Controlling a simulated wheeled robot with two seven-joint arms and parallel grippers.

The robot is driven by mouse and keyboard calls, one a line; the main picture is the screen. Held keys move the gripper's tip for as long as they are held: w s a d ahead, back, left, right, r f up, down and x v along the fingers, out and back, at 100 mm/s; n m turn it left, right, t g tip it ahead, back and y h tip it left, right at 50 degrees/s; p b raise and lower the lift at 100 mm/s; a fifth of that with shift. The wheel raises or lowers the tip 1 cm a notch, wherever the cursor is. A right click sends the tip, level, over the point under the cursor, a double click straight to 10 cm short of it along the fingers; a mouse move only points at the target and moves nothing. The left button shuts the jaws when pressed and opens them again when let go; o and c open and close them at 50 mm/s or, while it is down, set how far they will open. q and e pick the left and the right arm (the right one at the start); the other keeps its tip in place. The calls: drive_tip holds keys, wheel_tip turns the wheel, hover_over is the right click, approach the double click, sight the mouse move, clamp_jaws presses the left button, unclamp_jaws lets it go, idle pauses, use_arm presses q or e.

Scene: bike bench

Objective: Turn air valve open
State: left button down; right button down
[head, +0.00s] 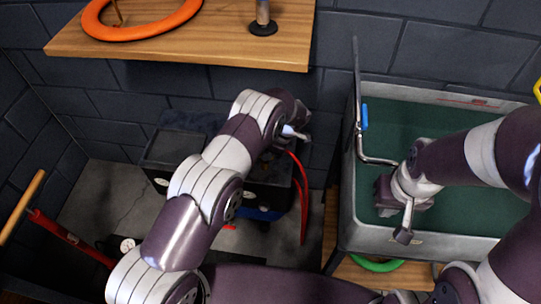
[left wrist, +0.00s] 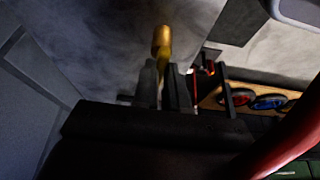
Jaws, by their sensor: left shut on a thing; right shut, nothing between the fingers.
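In the left wrist view, my left gripper (left wrist: 164,88) is shut on a brass-coloured piece (left wrist: 162,42) standing up between its dark fingers. I cannot tell for sure that this piece is the air valve. In the head view, my left arm reaches over a black box-shaped unit (head: 172,150) against the wall, and the left hand (head: 291,108) hides what it holds. A red hose (head: 303,205) hangs just beside it. My right gripper (head: 384,196) is shut and empty over the green-lined basin, beside the bent metal pipe; its fingertips are hard to make out.
The grey basin (head: 347,215) fills the right side, with a metal pipe (head: 376,161) and blue lever (head: 364,117) at its left edge. A wooden shelf (head: 200,55) with an orange ring (head: 98,27) overhangs the back. A red-shafted pump (head: 65,235) with a wooden handle stands left.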

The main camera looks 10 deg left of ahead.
use_arm(q)
drive_tip(key=shift+a+n, duration=0.1)
drive_tip(key=shift+n, duration=0.3)
drive_tip(key=shift+g+b, duration=0.3)
drive_tip(key=c, duration=1.2)
unclamp_jaws()
drive_tip(key=shift+a, duration=0.1)
drive_tip(key=shift+o, duration=0.2)
drive_tip(key=v, duration=0.8)
drive_tip(key=shift+r, duration=0.1)
